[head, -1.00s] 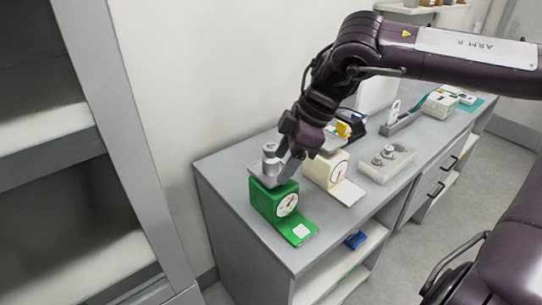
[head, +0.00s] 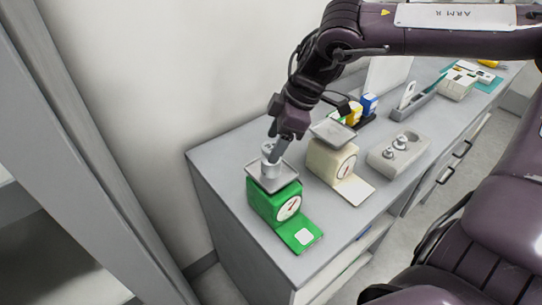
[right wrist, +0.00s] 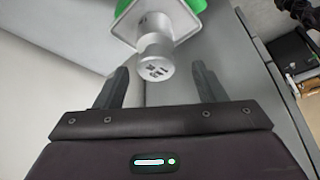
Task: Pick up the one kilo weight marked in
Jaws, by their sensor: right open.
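A grey metal weight (head: 269,170) stands upright on the tray of the green scale (head: 262,204). In the right wrist view the weight (right wrist: 155,47) has a narrower knob with dark markings on its end, too small to read. My right gripper (head: 275,150) is at the weight's top, pointing down. In the right wrist view its two fingers (right wrist: 160,88) are apart, one to each side of the knob's end, with gaps and no grip visible. My left gripper is not in view.
A cream scale (head: 322,160) with an empty tray stands just right of the green one. Behind it are small yellow and blue items (head: 355,112). A grey long holder (head: 408,107) lies farther back. The grey tabletop (head: 221,163) is clear at left.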

